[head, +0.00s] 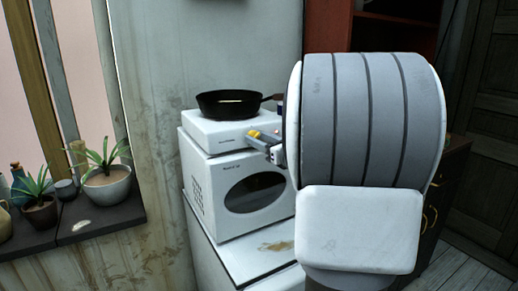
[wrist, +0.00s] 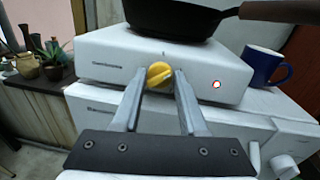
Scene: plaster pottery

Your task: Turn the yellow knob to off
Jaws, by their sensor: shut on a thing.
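The yellow knob (wrist: 160,74) sits on the front face of a white hot plate (wrist: 110,58). Its raised grip is tilted, running from lower left to upper right. My gripper (wrist: 159,79) has one finger on each side of the knob and is shut on it. In the head view the knob (head: 254,133) shows at the hot plate's front beside my fingers, and my arm hides the plate's right side. A black pan (head: 230,104) stands on the hot plate (head: 205,130).
The hot plate rests on a white microwave (head: 208,185). A blue mug (wrist: 263,67) stands right of it, below the pan's handle. A small round light (wrist: 217,84) is right of the knob. Potted plants (head: 106,180) stand on the sill at left.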

